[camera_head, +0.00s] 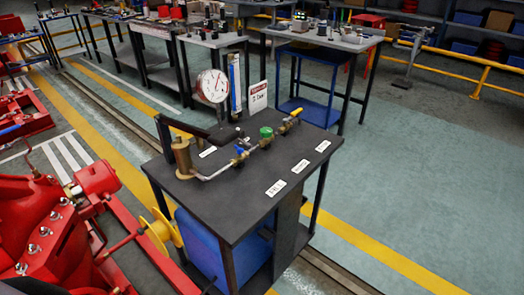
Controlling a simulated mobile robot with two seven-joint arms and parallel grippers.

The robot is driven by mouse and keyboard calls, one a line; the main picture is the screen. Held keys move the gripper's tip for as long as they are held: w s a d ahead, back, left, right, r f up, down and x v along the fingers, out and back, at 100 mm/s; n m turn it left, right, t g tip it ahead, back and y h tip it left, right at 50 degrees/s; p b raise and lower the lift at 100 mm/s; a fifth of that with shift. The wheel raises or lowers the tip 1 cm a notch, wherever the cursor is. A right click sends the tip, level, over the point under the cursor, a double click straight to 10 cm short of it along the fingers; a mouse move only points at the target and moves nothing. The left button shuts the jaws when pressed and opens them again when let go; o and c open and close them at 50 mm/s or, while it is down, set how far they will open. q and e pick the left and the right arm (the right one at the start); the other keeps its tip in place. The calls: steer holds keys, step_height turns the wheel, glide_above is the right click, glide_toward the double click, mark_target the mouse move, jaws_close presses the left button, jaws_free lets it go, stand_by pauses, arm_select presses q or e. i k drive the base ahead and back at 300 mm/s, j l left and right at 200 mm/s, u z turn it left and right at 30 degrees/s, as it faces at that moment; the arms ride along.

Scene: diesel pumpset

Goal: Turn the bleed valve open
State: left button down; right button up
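A dark bench (300,150) carries a small pipe assembly: a brass cylinder (183,157) with a dark lever arm, then a pale pipe (215,173) running right. Along the pipe sit a blue-handled valve (241,152), a green-topped fitting (266,132), and a brass valve with a yellow handle (295,113) at the far end. The labels are too small to read, so I cannot tell which valve is the bleed valve or how far any is turned. Neither gripper is in view.
A red engine (55,235) with a yellow wheel (160,231) stands close at the bench's left. A blue box (205,255) sits under the bench. Other workbenches (325,40) stand behind. Open floor (430,190) lies to the right.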

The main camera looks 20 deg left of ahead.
mark_target(264, 132)
steer(key=i+l+u, duration=0.15)
steer(key=u, duration=0.75)
steer(key=i+l+u, duration=0.1)
steer(key=l+u, duration=0.15)
steer(key=i+l+u, duration=0.1)
steer(key=l+u, duration=0.15)
steer(key=l, duration=0.2)
steer(key=l+u, duration=0.1)
steer(key=l, duration=0.3)
steer(key=i+l+u, duration=0.15)
steer(key=l, duration=0.2)
steer(key=l+u, duration=0.15)
steer(key=l, duration=1.4)
steer(key=i, duration=0.05)
